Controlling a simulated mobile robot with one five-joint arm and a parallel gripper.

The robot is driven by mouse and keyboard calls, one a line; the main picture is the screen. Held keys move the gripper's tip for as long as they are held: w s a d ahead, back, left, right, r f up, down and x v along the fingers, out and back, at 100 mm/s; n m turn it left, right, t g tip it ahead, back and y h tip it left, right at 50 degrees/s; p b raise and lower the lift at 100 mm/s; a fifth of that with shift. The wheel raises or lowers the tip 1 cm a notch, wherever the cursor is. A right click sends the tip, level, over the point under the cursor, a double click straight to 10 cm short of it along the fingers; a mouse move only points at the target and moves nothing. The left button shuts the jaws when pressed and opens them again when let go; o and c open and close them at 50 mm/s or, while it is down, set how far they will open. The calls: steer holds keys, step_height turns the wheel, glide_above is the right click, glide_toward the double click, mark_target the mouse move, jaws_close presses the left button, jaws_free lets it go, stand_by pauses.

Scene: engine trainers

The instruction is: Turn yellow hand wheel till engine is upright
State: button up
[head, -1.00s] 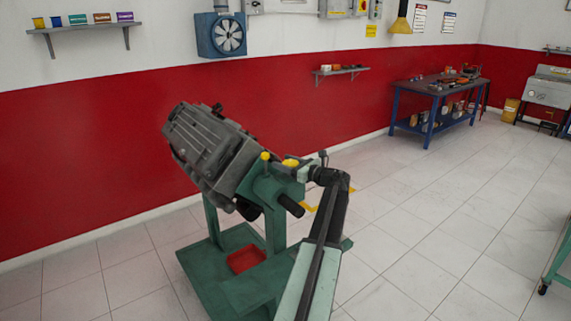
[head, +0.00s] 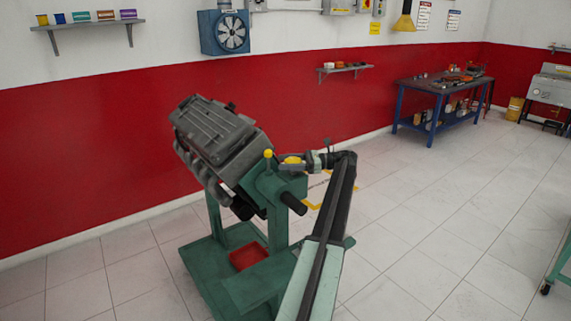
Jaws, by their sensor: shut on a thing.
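The grey engine (head: 215,138) is mounted on a green stand (head: 225,262) in the head view. It is tilted, its upper end leaning to the left. The yellow hand wheel (head: 292,160) shows small at the top of the stand's green head, right of the engine. My gripper (head: 305,161) reaches in from the right at the hand wheel and is shut on it. The fingers are small here and partly hidden against the wheel and the green head.
A yellow knob (head: 268,153) and a black handle (head: 293,203) stick out of the stand's head close to my gripper. A red tray (head: 247,256) sits on the stand's base. A blue workbench (head: 440,98) stands far off, with clear tiled floor before it.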

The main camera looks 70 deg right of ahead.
steer(key=shift+w+a+f, duration=0.15)
steer(key=shift+a, duration=0.1)
stand_by(0.3)
steer(key=o, duration=1.4)
